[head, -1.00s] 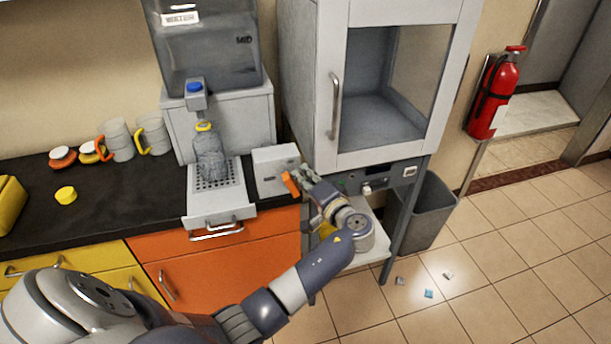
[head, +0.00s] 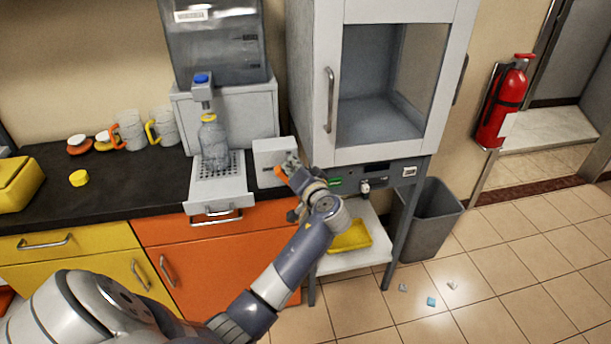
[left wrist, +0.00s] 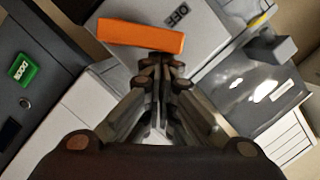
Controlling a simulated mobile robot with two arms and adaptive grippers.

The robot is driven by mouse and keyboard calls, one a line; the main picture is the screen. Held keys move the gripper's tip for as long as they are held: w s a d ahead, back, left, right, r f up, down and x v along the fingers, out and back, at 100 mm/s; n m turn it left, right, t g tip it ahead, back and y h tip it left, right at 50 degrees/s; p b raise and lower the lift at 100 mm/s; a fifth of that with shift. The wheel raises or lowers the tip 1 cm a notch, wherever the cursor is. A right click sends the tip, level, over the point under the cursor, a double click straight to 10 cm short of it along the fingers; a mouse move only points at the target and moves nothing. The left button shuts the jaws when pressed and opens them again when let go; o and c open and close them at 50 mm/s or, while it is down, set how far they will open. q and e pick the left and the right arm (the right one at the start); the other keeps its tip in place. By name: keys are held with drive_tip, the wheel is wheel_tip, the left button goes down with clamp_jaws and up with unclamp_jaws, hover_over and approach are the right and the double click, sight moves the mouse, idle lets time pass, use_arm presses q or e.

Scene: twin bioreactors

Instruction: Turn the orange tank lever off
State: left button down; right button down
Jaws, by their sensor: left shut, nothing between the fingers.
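The orange lever (head: 281,170) is on the front of a small light-grey box (head: 265,150) at the right end of the counter. My left gripper (head: 292,161) is in front of that box, close beside the lever, and partly hides it. In the left wrist view the orange lever (left wrist: 140,35) lies nearly level across the grey face, just beyond my fingertips (left wrist: 160,65). The fingers are shut with nothing between them; whether they touch the lever is unclear. A label that looks like an upside-down OFF (left wrist: 177,14) is near its right end. My right gripper is not in view.
A bottle (head: 213,142) stands on a drip tray (head: 218,187) left of the box. A grey cabinet (head: 320,90) rises right beside it, with a green button (left wrist: 23,70) on its panel. A yellow tray (head: 350,238) is on the shelf below.

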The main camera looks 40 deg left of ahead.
sight(276, 174)
use_arm(q)
drive_tip(key=shift+s+a+f+n+h+b, duration=0.25)
drive_tip(key=shift+s+n+b, duration=0.25)
drive_tip(key=shift+n, duration=0.3)
drive_tip(key=shift+s+a+n+h+b, duration=0.15)
drive_tip(key=shift+a+n+h+b, duration=0.15)
drive_tip(key=shift+n, duration=0.1)
drive_tip(key=shift+s+a+f+n+t+b, duration=0.3)
drive_tip(key=shift+a+n+b, duration=0.2)
drive_tip(key=shift+n, duration=0.2)
drive_tip(key=shift+s+a+f+n+t+h+b, duration=0.25)
drive_tip(key=shift+s+n+h+b, duration=0.25)
drive_tip(key=shift+n, duration=0.5)
drive_tip(key=shift+s+a+f+n+t+b, duration=0.2)
drive_tip(key=shift+s+a+n+t+b, duration=0.1)
drive_tip(key=shift+n, duration=0.3)
drive_tip(key=shift+s+a+f+n+h, duration=0.1)
drive_tip(key=shift+n+h, duration=0.15)
drive_tip(key=shift+n, duration=0.15)
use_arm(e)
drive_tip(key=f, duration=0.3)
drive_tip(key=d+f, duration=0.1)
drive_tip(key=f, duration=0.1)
